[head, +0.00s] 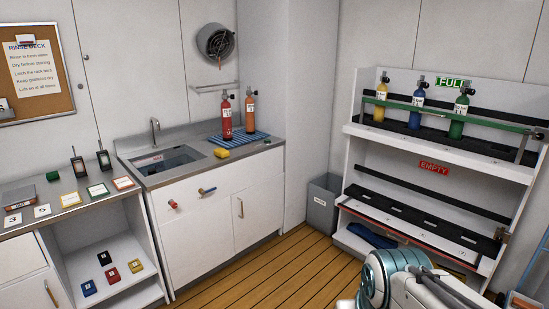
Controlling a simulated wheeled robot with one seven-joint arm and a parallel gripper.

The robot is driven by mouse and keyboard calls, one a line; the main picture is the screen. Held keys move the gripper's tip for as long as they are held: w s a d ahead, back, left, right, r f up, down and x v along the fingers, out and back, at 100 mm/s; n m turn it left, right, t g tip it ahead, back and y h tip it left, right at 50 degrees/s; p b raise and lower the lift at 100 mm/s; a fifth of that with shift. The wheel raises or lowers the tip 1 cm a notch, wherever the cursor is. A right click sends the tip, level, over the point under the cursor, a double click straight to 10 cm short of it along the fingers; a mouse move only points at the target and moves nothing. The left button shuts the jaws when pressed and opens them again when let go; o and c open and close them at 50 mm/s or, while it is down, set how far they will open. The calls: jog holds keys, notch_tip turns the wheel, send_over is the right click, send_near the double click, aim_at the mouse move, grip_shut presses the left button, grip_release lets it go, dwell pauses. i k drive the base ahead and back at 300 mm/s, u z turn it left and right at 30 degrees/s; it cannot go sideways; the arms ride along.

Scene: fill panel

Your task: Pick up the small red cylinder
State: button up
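A red gas cylinder (227,121) with a dark valve on top and a pale label stands upright on the counter beside the sink. An orange cylinder (250,114) of similar shape stands just to its right. Both stand at a blue striped mat (238,140) on the steel counter. Nothing holds the red cylinder. Part of my arm shows at the lower right, well away from the cylinders. My gripper is not in view.
A sink (168,161) lies left of the cylinders, with a yellow sponge (222,153) near its edge. Yellow, blue and green cylinders stand behind a green bar (440,111) on the rack's upper shelf. A grey bin (322,202) stands between. The wooden floor (270,267) before the cabinets is clear.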

aim_at(225, 111)
jog(key=z, duration=0.25)
jog(key=i, duration=2)
jog(key=u, duration=0.4)
jog(key=i, duration=1.95)
jog(key=u, duration=0.6)
